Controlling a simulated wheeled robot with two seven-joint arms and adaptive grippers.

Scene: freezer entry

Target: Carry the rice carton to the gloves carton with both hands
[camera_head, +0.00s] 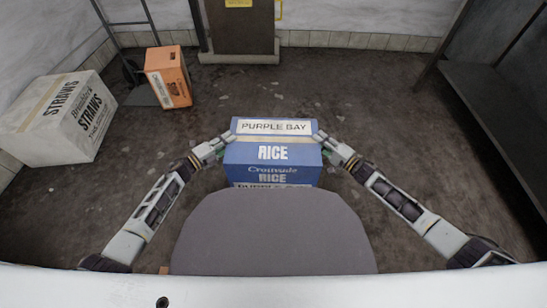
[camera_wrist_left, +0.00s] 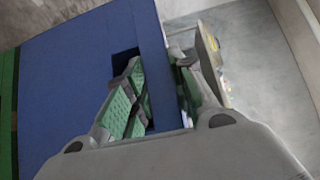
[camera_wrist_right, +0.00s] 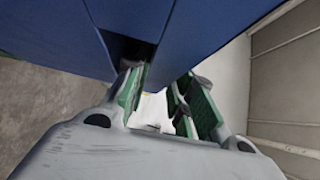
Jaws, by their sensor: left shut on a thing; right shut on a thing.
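The rice carton (camera_head: 272,152) is blue with a white "PURPLE BAY" label on top, and is held in front of me between both grippers. My left gripper (camera_head: 217,148) is shut on the carton's left side; in the left wrist view its green-padded fingers (camera_wrist_left: 152,95) pinch the wall at a hand hole in the blue carton (camera_wrist_left: 75,80). My right gripper (camera_head: 333,150) is shut on the right side; in the right wrist view its fingers (camera_wrist_right: 160,95) grip the wall at a hand hole of the carton (camera_wrist_right: 200,30). I cannot make out a carton marked gloves.
A white straws carton (camera_head: 58,118) stands at the left. An orange carton (camera_head: 168,77) sits on a hand truck (camera_head: 137,96) at the back left. A brown door or panel (camera_head: 240,28) is at the back wall. A dark shelf (camera_head: 490,95) stands at the right. Floor between is clear.

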